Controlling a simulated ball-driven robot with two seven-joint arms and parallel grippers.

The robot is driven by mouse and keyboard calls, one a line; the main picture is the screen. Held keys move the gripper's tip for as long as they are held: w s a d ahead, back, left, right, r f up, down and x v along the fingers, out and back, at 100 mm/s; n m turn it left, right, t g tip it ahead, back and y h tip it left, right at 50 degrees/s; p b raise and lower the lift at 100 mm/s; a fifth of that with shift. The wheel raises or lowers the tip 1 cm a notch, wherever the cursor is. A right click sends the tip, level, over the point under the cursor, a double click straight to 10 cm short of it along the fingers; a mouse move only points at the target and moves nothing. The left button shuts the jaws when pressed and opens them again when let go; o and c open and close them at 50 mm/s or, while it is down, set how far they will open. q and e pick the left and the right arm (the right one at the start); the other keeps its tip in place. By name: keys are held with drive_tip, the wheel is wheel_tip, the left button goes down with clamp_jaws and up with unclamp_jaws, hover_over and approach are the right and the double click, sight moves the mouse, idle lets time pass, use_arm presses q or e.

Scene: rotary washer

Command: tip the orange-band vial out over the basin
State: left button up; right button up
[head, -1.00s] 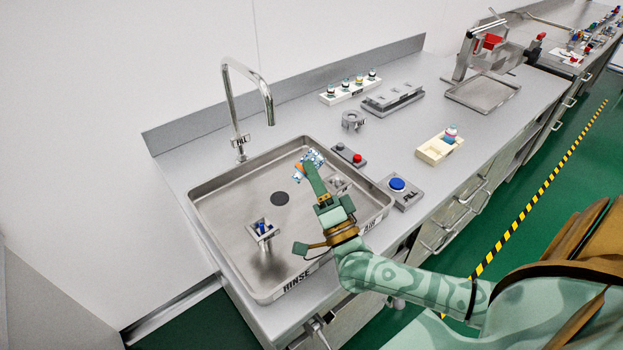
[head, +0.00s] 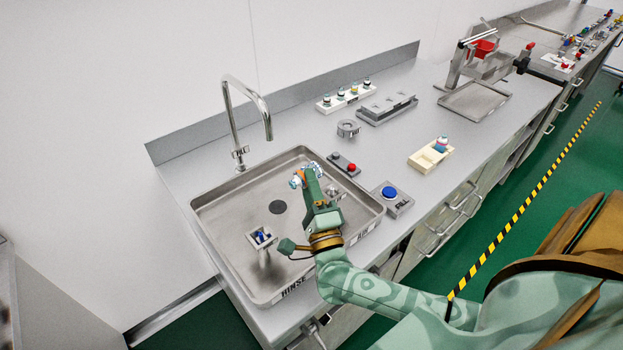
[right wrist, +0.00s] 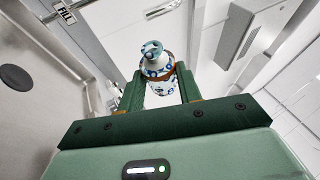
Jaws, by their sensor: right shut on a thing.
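My right gripper (head: 306,176) is shut on the orange-band vial, holding it above the right back part of the steel basin (head: 232,185). In the head view the vial (head: 297,180) is small and partly hidden by the gripper; a bit of orange and a blue-white pattern show. In the right wrist view the vial (right wrist: 158,75) sits between both fingers, with a patterned cap, an orange-brown band and a blue-on-white body. I cannot tell its exact tilt or whether anything leaves it. My left gripper is out of view.
A tall faucet (head: 232,115) stands behind the basin. To the right are a red-button box (head: 346,165), a blue-button box (head: 391,195) and a cream tray (head: 428,157). A vial rack (head: 346,98) stands at the back.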

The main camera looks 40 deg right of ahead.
wheel_tip(320, 180, up, 2)
drive_tip(key=m+g+y+p, duration=0.1)
drive_tip(key=m+g+p, duration=0.2)
drive_tip(key=m+p, duration=0.2)
drive_tip(key=m+g+y+p, duration=0.1)
drive_tip(key=m+g+p, duration=0.1)
drive_tip(key=m+p, duration=0.3)
drive_tip(key=m+g+p, duration=0.3)
drive_tip(key=m+p, duration=0.3)
drive_tip(key=shift+m+g+y, duration=0.3)
drive_tip(key=shift+m+y, duration=0.1)
drive_tip(key=s+a+r+n+y+b, duration=0.1)
drive_tip(key=a+r+n+y+b, duration=0.2)
drive_tip(key=a+b, duration=0.5)
drive_tip(key=r+y+b, duration=0.1)
drive_tip(key=b, duration=0.9)
drive_tip(key=shift+s+a+r+n, duration=0.15)
drive_tip(key=shift+r+n, duration=0.05)
drive_tip(key=shift+n, duration=0.1)
